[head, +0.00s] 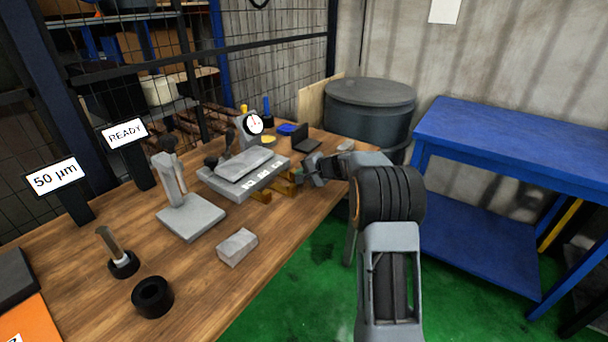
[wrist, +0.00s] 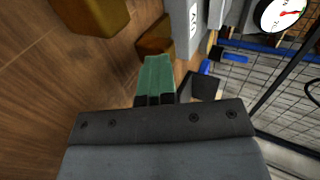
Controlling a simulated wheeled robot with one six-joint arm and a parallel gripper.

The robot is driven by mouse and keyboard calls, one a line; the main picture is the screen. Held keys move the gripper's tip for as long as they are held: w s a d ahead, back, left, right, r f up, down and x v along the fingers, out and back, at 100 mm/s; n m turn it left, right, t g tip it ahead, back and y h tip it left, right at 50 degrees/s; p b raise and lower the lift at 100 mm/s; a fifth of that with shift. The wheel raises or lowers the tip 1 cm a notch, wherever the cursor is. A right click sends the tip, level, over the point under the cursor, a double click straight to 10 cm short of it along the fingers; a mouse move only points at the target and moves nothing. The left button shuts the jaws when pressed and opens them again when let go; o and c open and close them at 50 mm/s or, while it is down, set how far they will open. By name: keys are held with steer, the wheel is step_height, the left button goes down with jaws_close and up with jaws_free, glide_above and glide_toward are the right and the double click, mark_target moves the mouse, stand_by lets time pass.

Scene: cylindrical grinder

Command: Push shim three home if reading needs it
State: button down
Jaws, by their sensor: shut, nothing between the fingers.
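A grey fixture (head: 240,187) on the bench has small white labels on its front, too small to read here. Brass-coloured shims stick out below them: one at the left (head: 261,197) and another farther right (head: 284,188). The wrist view shows a near shim (wrist: 156,38) and another (wrist: 96,14); I cannot tell which is shim three. My gripper (wrist: 158,62) is shut and empty, its green fingertips close to the near shim; contact is unclear. A dial gauge (head: 254,123) stands behind the fixture, its red needle also visible in the wrist view (wrist: 283,14). One sign (head: 55,176) reads 50 µm.
Another sign (head: 125,134) reads READY. A grey stand (head: 190,218), a metal block (head: 237,246) and a black ring (head: 152,296) stand on the wooden bench. A dark bin (head: 369,112) and blue table (head: 510,130) are beyond the bench. The bench's front middle has bare wood.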

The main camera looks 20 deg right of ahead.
steer(key=shift+a, duration=0.1)
steer(key=shift+s+f, duration=0.1)
steer(key=shift+f, duration=0.05)
steer(key=s+d+b, duration=0.2)
steer(key=s, duration=0.1)
steer(key=shift+s+d, duration=0.1)
steer(key=shift+d, duration=0.3)
steer(key=v, duration=0.9)
steer(key=shift+s+r+p, duration=0.1)
steer(key=shift+r+p, duration=0.2)
steer(key=shift+p, duration=0.1)
steer(key=shift+s+d+r, duration=0.1)
steer(key=shift+s+d, duration=0.05)
steer(key=shift+s, duration=0.05)
